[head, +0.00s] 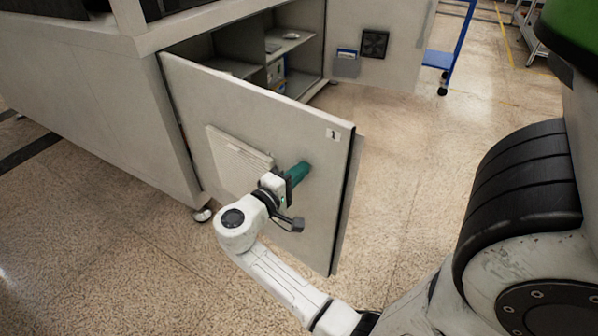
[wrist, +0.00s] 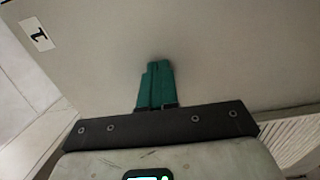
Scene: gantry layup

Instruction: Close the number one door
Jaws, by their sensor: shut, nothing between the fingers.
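The number one door (head: 240,115) is a grey panel with a "1" label at its upper right corner and a louvred vent. It stands open, swung out from the cabinet at its left edge. My gripper (head: 303,170) has green fingers, shut and empty, with the tips at the door's outer face, right of the vent. In the wrist view the fingers (wrist: 157,68) point at the plain door face (wrist: 200,45), and the "1" label shows at upper left. The tips look to be touching or very near the door; I cannot tell which.
The cabinet interior (head: 285,45) shows shelves with small items. A second open door (head: 395,40) with a black fan grille stands behind. A blue cart (head: 440,58) is at the back right. A caster (head: 203,215) sits under the cabinet. The speckled floor (head: 410,140) right of the door is clear.

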